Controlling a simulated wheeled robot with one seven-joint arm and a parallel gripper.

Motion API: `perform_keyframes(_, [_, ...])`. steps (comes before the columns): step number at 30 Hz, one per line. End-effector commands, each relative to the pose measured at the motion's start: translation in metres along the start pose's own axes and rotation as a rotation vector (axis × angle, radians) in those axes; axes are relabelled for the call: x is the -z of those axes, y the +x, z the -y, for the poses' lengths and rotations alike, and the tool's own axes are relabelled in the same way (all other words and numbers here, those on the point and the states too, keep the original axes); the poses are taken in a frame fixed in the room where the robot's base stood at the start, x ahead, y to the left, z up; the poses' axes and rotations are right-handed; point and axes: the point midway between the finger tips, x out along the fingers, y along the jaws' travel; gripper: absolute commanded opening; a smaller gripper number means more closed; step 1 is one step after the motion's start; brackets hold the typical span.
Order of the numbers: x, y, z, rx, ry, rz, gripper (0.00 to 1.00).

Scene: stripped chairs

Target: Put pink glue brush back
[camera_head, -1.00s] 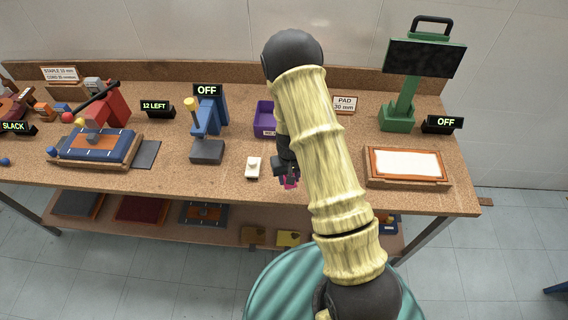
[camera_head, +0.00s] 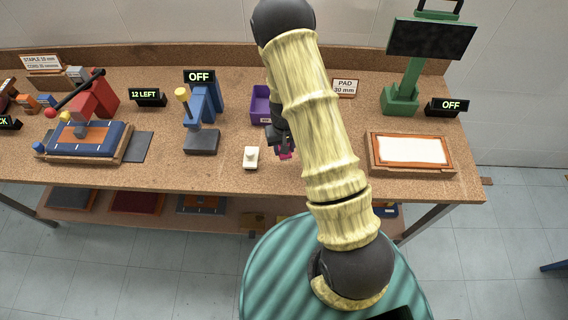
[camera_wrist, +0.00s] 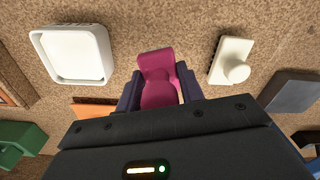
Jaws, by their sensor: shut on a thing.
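The pink glue brush (camera_wrist: 157,70) is between the fingers of my gripper (camera_wrist: 158,90) in the wrist view. My gripper is shut on it. In the head view, a small pink part of the brush (camera_head: 285,155) shows below my dark gripper (camera_head: 279,143), low over the workbench; the arm hides the rest. I cannot tell whether the brush touches the bench. A white square open container (camera_wrist: 73,54) is left of the brush in the wrist view.
A white block with a knob (camera_head: 251,157) is just left of my gripper. A purple bin (camera_head: 259,105) stands behind it. A blue press (camera_head: 204,115) is farther left. A framed white pad (camera_head: 412,150) and a green stand (camera_head: 401,98) are at the right.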

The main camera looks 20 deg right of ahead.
Motion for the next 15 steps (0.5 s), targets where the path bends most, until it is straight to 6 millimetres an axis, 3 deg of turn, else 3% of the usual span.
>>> perform_keyframes(15, [-0.002, -0.045, 0.002, -0.001, 0.288, 0.001, 0.19])
